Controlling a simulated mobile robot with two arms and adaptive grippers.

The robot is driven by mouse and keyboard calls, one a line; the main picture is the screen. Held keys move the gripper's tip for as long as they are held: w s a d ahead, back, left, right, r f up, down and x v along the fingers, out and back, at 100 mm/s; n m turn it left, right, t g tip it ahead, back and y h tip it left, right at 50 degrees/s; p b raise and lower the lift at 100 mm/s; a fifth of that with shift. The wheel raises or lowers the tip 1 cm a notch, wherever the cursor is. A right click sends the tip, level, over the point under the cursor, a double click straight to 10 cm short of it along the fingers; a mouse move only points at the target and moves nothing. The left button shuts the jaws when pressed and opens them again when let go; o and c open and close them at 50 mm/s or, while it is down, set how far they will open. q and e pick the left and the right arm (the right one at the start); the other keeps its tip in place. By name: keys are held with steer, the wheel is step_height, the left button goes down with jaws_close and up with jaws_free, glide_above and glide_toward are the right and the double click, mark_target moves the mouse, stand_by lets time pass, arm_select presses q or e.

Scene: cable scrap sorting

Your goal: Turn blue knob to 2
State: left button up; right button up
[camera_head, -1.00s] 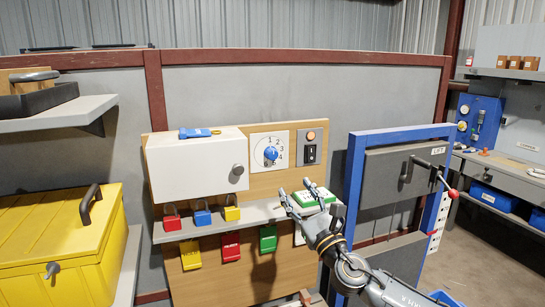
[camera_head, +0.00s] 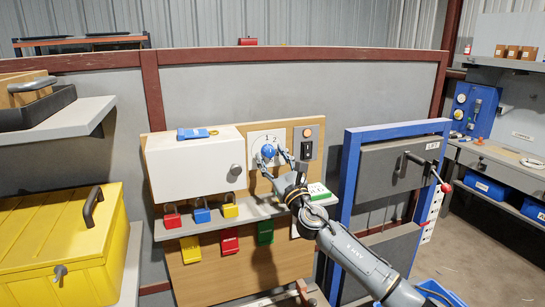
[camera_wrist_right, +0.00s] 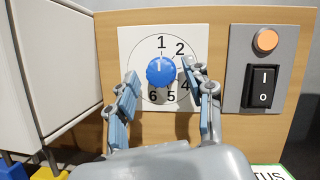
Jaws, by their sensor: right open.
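The blue knob (camera_wrist_right: 160,72) sits at the centre of a white dial plate (camera_wrist_right: 133,42) numbered 1 to 6. Its white mark points up, at about 1; the 2 lies up and to the right. The knob also shows in the head view (camera_head: 269,150), partly behind my fingers. My right gripper (camera_head: 270,157) is open. In the wrist view its two fingers (camera_wrist_right: 160,76) stand to the left and right of the knob, with gaps showing on both sides. The right finger covers part of the dial near the 3. My left gripper is not in view.
A black rocker switch (camera_wrist_right: 263,87) with an orange lamp (camera_wrist_right: 266,40) is right of the dial. A white cabinet (camera_head: 190,168) stands close on the left. Below is a grey shelf (camera_head: 215,221) with padlocks. A blue-framed door (camera_head: 352,190) is farther right.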

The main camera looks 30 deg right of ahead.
steer(key=shift+s, duration=0.1)
steer(key=shift+c, duration=0.4)
steer(key=c, duration=0.7)
jaws_close()
steer(key=shift+m+h, duration=0.4)
steer(key=m+h, duration=0.1)
steer(key=m, duration=0.1)
steer(key=m+h, duration=0.1)
steer(key=m, duration=0.2)
steer(key=shift+a+g, duration=0.2)
steer(key=shift+g, duration=0.1)
steer(key=shift+a+m+g+h, duration=0.1)
steer(key=shift+m+g+h, duration=0.2)
steer(key=shift+m+h, duration=0.8)
steer(key=shift+m+g+h, duration=0.3)
steer(key=shift+m+h, duration=0.1)
steer(key=shift+m, duration=1.3)
